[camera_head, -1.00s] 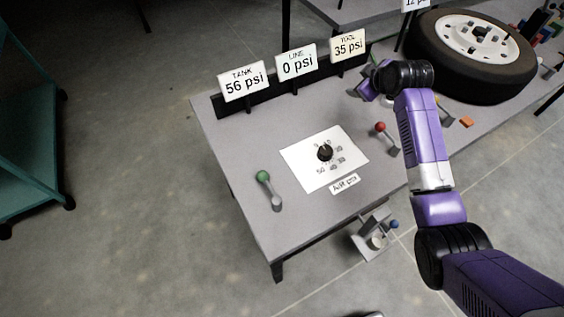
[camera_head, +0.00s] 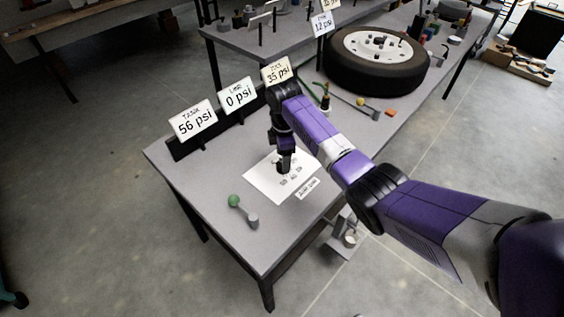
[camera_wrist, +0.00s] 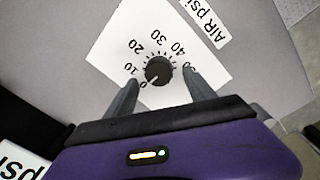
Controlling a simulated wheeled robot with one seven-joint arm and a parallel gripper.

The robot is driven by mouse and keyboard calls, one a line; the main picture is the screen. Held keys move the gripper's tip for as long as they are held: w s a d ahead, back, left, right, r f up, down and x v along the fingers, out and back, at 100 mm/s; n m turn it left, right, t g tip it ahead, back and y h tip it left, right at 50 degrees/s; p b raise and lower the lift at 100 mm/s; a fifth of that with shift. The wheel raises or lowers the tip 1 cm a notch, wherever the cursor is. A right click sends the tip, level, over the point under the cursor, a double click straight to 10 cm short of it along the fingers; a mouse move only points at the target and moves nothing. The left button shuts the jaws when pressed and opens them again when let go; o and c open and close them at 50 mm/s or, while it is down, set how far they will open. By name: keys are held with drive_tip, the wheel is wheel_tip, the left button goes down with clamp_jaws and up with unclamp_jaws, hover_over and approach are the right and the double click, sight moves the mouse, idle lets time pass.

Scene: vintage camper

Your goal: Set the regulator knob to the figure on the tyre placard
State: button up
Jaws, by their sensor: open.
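The black regulator knob (camera_wrist: 158,70) sits on a white dial card marked 0 to 50 in the wrist view. Its pale mark appears to face the 0. My gripper (camera_wrist: 160,76) is open, pointing down, with one finger on each side of the knob; contact is not clear. In the head view my gripper (camera_head: 285,170) hides the knob above the dial card (camera_head: 262,187). A placard by the tyre (camera_head: 322,24) reads 12 psi. Its heading is too small to read surely. Another placard (camera_head: 329,3) above it is cut off.
Signs along the table back read tank 56 psi (camera_head: 193,121), line 0 psi (camera_head: 238,95) and 35 psi (camera_head: 276,70). The tyre (camera_head: 340,72) lies at the back right.

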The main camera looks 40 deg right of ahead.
drive_tip(key=shift+d+f, duration=0.1)
drive_tip(key=shift+f, duration=1.35)
drive_tip(key=shift+c, duration=0.4)
drive_tip(key=c, duration=1.3)
